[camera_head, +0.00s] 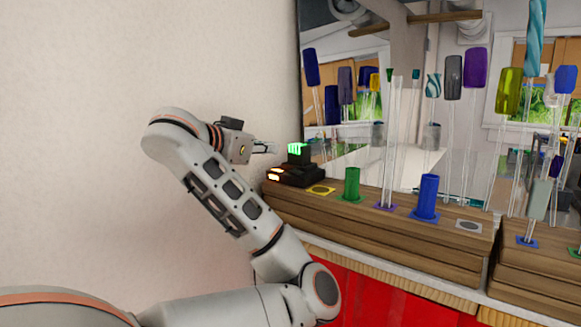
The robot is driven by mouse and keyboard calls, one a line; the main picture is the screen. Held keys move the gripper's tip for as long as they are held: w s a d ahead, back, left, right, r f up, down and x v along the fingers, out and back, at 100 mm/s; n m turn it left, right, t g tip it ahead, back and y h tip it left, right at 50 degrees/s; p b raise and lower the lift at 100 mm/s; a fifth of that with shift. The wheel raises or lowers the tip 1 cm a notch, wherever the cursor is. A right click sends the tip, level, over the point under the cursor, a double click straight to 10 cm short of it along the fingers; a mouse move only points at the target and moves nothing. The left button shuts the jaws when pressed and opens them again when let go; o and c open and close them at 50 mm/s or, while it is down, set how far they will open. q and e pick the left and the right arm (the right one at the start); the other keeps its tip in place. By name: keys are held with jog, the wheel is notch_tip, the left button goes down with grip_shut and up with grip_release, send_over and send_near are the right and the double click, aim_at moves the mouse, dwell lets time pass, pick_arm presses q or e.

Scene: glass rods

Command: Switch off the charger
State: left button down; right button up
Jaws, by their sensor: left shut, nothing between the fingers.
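The charger (297,177) is a small black block at the left end of the wooden ledge, with a lit orange spot on its left front. A dark battery-like block with glowing green bars (298,153) stands upright on it. My left gripper (273,148) is shut and empty, just left of the green-lit block at about its height. The fingertips are small in the picture, and I cannot tell whether they touch the block. A switch on the charger cannot be made out. My right gripper is out of view.
Right of the charger on the wooden ledge (400,236) stand a green holder (352,184), a blue holder (427,197) and tall glass rods. A mirror-like panel (345,75) rises behind. A plain wall (100,70) is at left, red fronts (375,300) below.

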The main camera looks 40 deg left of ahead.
pick_arm(q)
jog(key=b, duration=0.6)
send_over(298, 172)
jog(key=s, duration=0.2)
notch_tip(298, 172, down, 3)
jog(key=shift+s+a+r, duration=0.1)
jog(key=shift+w+a+f, duration=0.1)
jog(key=shift+a+f, duration=0.05)
jog(key=shift+f, duration=0.4)
jog(key=shift+w+a+f, duration=0.1)
jog(key=shift+f, duration=0.4)
jog(key=shift+s+a+f, duration=0.1)
jog(key=shift+a+f, duration=0.05)
jog(key=shift+f, duration=0.6)
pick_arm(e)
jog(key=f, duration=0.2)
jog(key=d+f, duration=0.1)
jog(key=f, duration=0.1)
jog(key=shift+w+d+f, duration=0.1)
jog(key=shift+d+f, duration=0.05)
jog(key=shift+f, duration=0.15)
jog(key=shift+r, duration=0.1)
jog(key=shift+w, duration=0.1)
